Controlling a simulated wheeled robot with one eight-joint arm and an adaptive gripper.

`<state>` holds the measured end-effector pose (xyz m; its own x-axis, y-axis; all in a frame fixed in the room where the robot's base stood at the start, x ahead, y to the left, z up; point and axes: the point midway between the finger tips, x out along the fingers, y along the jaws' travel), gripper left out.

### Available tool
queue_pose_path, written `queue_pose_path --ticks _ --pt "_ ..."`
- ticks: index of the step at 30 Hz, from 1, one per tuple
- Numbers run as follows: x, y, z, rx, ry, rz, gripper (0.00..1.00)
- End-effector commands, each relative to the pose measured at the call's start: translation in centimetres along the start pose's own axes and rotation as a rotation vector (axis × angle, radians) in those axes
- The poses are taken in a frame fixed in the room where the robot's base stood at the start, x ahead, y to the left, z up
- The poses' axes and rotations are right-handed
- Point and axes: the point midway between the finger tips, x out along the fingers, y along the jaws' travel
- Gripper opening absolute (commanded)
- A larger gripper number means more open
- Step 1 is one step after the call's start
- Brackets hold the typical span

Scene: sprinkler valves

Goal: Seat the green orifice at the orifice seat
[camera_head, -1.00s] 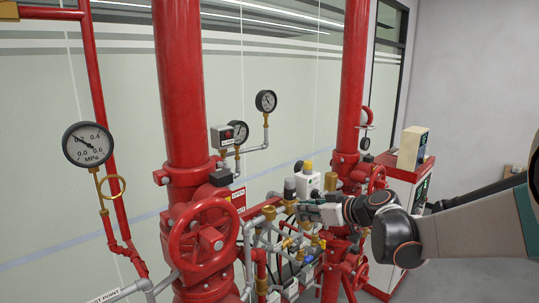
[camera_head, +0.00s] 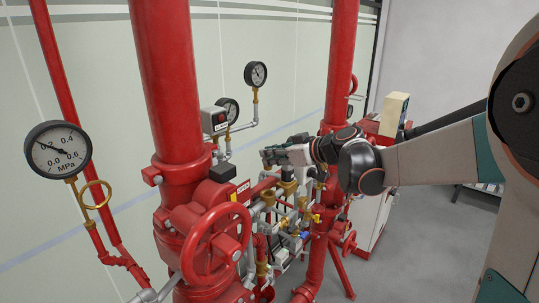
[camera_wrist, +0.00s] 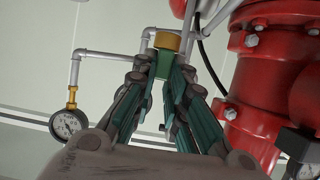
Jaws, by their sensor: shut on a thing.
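My gripper (camera_head: 268,156) is above the small valve pipework, left of a brass fitting (camera_head: 288,187). In the wrist view my gripper (camera_wrist: 162,70) is shut on a small green piece (camera_wrist: 163,64), which I take to be the green orifice. A gold, round part (camera_wrist: 167,41) shows right at the fingertips; I cannot tell whether it belongs to the held piece or lies behind it. The orifice is too small to make out in the head view. I cannot tell which fitting is the orifice seat.
A red handwheel (camera_head: 216,245) and thick red riser (camera_head: 169,85) stand left of the pipework. A second red riser (camera_head: 340,65) stands behind my gripper. Pressure gauges (camera_head: 58,150) and grey pipes are close by. A white and red cabinet (camera_head: 372,215) is at right.

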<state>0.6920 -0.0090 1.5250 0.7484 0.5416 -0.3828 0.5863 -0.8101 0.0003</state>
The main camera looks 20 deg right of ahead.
Motion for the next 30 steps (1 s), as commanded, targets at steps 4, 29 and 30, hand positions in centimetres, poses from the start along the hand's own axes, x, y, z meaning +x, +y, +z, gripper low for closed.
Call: queue_pose_path --ticks 4,29,30 --pt "0.0 0.0 0.0 0.0 0.001 -0.001 0.0" --pt "2.4 0.0 5.9 0.0 0.001 -0.002 0.0" --pt "2.5 0.0 6.2 0.0 0.001 -0.002 0.0"
